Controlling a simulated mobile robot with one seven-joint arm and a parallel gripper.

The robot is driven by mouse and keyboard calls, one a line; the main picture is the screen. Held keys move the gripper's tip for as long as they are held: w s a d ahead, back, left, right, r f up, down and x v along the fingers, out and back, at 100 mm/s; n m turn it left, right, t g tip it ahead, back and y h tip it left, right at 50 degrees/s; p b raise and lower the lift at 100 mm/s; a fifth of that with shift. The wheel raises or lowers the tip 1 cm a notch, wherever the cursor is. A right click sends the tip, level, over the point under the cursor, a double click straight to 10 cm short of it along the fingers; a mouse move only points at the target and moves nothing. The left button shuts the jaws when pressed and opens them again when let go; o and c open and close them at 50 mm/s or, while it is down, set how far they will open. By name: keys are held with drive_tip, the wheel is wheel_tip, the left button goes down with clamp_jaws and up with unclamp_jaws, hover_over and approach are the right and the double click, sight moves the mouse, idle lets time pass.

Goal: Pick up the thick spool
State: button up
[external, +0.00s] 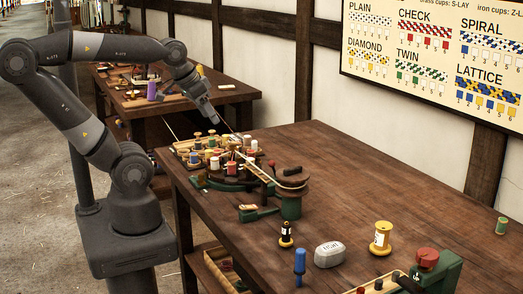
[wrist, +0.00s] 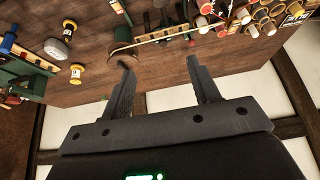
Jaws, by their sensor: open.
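My gripper (external: 214,118) is above the table's far left end, near the bobbin rack. The wrist view shows my gripper (wrist: 160,62) with fingers wide apart and nothing between them.
A green-based winder (external: 291,195) and bobbin rack (external: 213,150) occupy the left side.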

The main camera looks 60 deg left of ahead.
drive_tip(key=w+a+r+n+y, duration=0.1)
drive_tip(key=w+a, duration=0.5)
drive_tip(key=w, duration=0.5)
drive_tip(key=n+g+y, duration=0.1)
drive_tip(key=n+g, duration=0.1)
drive_tip(key=n, duration=0.2)
hover_over(247, 137)
drive_tip(key=s, duration=0.3)
wheel_tip(247, 137, down, 21)
drive_tip(key=shift+t, duration=0.3)
drive_tip(key=shift+w+d+x, duration=0.1)
drive_tip(key=shift+d+x, duration=0.1)
drive_tip(key=shift+x, duration=0.85)
drive_tip(key=shift+w+d+x, duration=0.1)
drive_tip(key=shift+d+x, duration=0.05)
drive_tip(key=shift+x, duration=0.9)
drive_tip(key=shift+w+d+x, duration=0.1)
drive_tip(key=shift+d+x, duration=0.1)
drive_tip(key=shift+x, duration=0.85)
drive_tip(key=c, duration=1.1)
